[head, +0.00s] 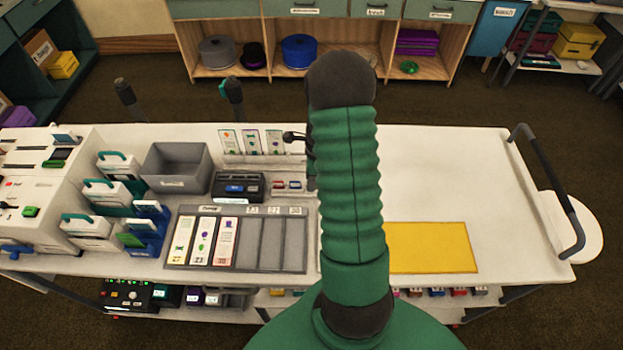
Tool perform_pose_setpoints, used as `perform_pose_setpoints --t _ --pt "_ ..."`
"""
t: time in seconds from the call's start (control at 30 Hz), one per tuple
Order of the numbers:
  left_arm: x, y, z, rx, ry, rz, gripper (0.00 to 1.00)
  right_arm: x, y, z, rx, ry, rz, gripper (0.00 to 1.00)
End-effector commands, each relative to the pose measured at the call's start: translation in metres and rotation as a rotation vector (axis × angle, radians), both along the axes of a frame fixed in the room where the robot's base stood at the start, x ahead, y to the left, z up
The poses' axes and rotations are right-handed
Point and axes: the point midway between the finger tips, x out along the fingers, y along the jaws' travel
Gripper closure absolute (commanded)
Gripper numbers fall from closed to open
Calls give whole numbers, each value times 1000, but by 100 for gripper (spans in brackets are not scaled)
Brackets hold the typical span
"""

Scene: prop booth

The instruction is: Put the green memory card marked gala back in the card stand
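A small bright green card-like piece (30,211) sits on the white machine at the far left; its marking is too small to read. A low light rack (287,186) beside the black device holds small red and blue pieces and may be the card stand. My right gripper (293,137) shows only as a dark tip left of the green ribbed arm, close to the upright picture cards. Most of it is hidden, so I cannot tell if it is open or holds anything. My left gripper is not in view.
A grey bin (176,168), a black device (239,188) and a grey tray with long cards (270,243) crowd the cart's left half. Blue holders (151,222) stand beside them. A yellow mat (431,248) lies right; the white top (450,175) behind it is clear.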

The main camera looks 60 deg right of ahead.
Motion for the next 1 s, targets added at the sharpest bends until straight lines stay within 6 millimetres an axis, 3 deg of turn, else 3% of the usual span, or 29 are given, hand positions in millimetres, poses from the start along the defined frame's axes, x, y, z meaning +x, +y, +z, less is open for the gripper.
perform_pose_setpoints --t 0.3,0.43,0.57,0.8,1.0 --pt "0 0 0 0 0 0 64 0 0 0 0 0 0 71" --pt "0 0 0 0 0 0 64 -1 -1 11 -2 -1 0 71" --pt "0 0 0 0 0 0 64 -2 -3 41 -5 -3 1 71" --pt "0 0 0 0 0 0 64 -9 -7 112 -6 -3 2 71" --pt "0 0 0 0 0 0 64 -13 -10 154 -1 -1 1 71"
